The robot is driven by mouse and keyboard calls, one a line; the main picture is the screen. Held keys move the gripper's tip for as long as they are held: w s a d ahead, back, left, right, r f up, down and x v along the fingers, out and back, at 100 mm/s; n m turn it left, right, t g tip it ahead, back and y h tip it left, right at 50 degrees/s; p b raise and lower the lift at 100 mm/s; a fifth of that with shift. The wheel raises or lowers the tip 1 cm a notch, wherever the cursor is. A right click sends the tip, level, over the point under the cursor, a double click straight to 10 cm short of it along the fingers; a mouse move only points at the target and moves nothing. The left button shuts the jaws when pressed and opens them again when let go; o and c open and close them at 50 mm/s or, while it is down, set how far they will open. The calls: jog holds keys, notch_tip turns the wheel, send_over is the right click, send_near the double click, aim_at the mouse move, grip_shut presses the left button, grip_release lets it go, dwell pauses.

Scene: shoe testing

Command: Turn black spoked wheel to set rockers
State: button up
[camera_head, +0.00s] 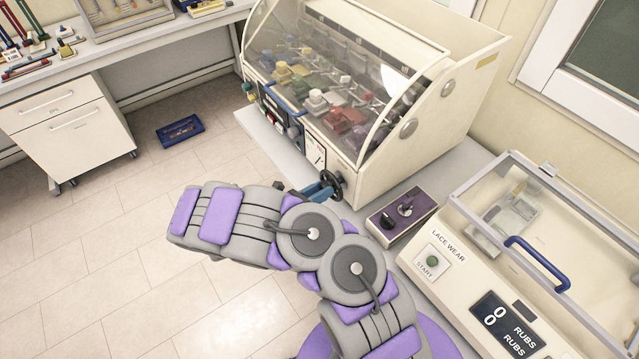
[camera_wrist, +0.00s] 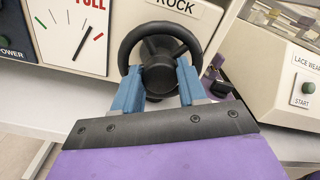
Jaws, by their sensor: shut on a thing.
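The black spoked wheel (camera_wrist: 160,41) is mounted on the front of the cream machine, below a label reading ROCK. It also shows in the head view (camera_head: 333,182), partly hidden behind my gripper. My gripper (camera_wrist: 161,84) has two blue fingers, one on each side of the wheel's dark central hub, shut on the wheel. In the head view the blue fingers (camera_head: 318,190) reach the wheel from the left. The rocker machine (camera_head: 440,90) has a clear cover with several coloured shoe-like pieces inside.
A purple control box (camera_head: 402,214) and the lace wear machine (camera_head: 480,270) with a blue handle stand to the right. A blue tray (camera_head: 180,131) lies on the open tiled floor.

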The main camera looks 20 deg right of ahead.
jog(key=shift+w+r+n+p, duration=0.2)
jog(key=shift+n+p, duration=0.4)
jog(key=shift+n, duration=0.3)
jog(key=shift+f, duration=0.1)
jog(key=o, duration=1.1)
jog(key=shift+c, duration=0.2)
jog(key=shift+f, duration=0.1)
jog(key=s+a, duration=0.3)
jog(key=a, duration=1.4)
jog(key=shift+s+a+p, duration=0.15)
jog(key=shift+s+p, duration=0.05)
jog(key=shift+p, duration=0.25)
